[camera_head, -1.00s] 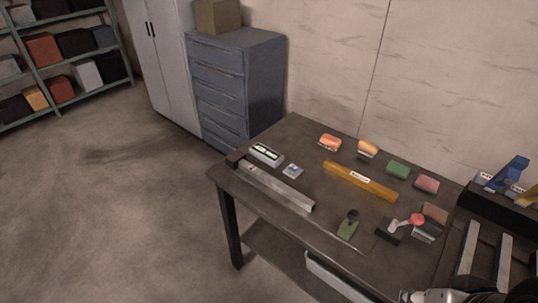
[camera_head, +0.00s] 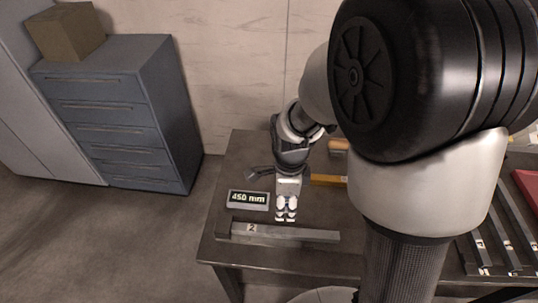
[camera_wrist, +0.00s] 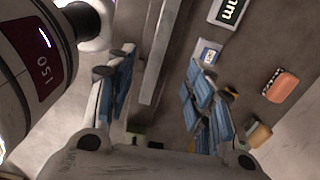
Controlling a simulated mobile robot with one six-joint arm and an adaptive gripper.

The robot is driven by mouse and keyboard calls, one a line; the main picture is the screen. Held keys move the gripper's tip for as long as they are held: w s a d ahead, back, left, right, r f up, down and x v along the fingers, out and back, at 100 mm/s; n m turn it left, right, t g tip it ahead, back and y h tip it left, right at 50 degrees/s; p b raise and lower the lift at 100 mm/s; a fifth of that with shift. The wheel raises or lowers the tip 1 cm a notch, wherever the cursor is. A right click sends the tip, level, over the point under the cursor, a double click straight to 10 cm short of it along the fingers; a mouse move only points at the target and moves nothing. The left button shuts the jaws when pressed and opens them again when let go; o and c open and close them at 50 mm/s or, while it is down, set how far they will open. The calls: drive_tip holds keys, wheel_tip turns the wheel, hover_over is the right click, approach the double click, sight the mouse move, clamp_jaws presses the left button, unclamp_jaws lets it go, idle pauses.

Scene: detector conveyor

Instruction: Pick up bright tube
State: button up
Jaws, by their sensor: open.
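A light grey square metal tube (camera_head: 290,236) with a "2" label lies along the front of the dark table, near its left end. It also shows as a long grey bar (camera_wrist: 163,50) in the wrist view. My gripper (camera_head: 286,210) points down just behind the tube in the head view. In the wrist view my gripper (camera_wrist: 160,70) is open, with blue-padded fingers on both sides of the bar. Nothing is held. I cannot tell the height of the fingertips over the tube.
A display (camera_head: 248,199) reading "450 mm" stands left of my gripper. An orange block (camera_wrist: 281,86) shows in the wrist view. Several bars lie on a rack (camera_head: 487,269) at right. A blue-grey cabinet (camera_head: 120,115) stands left.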

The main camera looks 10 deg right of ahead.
drive_tip(key=b, duration=0.4)
hover_over(285, 231)
drive_tip(key=f, duration=1.2)
drive_tip(key=shift+s+a, duration=0.2)
drive_tip(key=shift+w+d+f+b, duration=0.15)
drive_tip(key=shift+f+b, duration=0.5)
drive_tip(key=shift+f, duration=0.85)
drive_tip(key=shift+w+d+f+b, duration=0.1)
drive_tip(key=shift+f+b, duration=0.55)
drive_tip(key=shift+f, duration=0.8)
drive_tip(key=shift+r, duration=0.1)
drive_tip(key=shift+c, duration=0.2)
clamp_jaws()
